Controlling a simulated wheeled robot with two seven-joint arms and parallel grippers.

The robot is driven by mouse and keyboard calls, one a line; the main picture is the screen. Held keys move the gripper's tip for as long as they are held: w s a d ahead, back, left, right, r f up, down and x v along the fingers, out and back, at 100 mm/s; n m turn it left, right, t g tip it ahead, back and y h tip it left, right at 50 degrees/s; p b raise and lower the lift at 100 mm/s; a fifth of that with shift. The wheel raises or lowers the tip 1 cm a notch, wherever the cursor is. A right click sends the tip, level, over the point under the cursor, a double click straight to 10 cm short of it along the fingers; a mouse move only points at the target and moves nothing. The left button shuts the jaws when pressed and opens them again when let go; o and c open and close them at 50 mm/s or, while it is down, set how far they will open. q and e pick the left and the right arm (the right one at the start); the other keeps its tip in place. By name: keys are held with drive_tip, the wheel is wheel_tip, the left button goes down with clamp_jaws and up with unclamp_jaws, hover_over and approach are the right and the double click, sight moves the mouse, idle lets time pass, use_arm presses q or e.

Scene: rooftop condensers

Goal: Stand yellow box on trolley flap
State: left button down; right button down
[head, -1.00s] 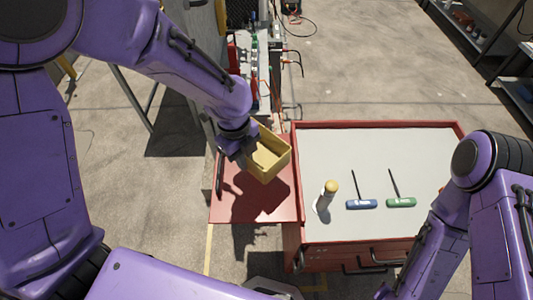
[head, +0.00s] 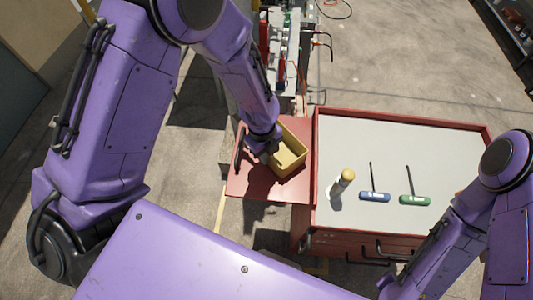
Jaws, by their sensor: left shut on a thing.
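The yellow box (head: 290,155) is an open-topped bin over the red trolley flap (head: 262,188), at the left side of the red trolley (head: 402,112). My left gripper (head: 266,146) is shut on the box's left side. The box looks upright and low over the flap; I cannot tell whether its base touches it. The gripper and box hide part of the flap. My right arm comes in at the lower right, but its gripper is out of the picture.
Equipment with red parts and cables (head: 285,50) stands behind the flap. Bare flap shows in front of the box.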

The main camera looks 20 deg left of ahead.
use_arm(q)
drive_tip(key=c, duration=1.2)
unclamp_jaws()
drive_tip(key=shift+f, duration=0.15)
drive_tip(key=shift+c, duration=0.2)
drive_tip(key=r, duration=0.4)
drive_tip(key=a+r+b, duration=0.1)
drive_tip(key=r, duration=0.3)
drive_tip(key=r+b, duration=0.1)
drive_tip(key=r, duration=0.3)
drive_tip(key=shift+w+a+r, duration=0.15)
drive_tip(key=shift+w, duration=0.25)
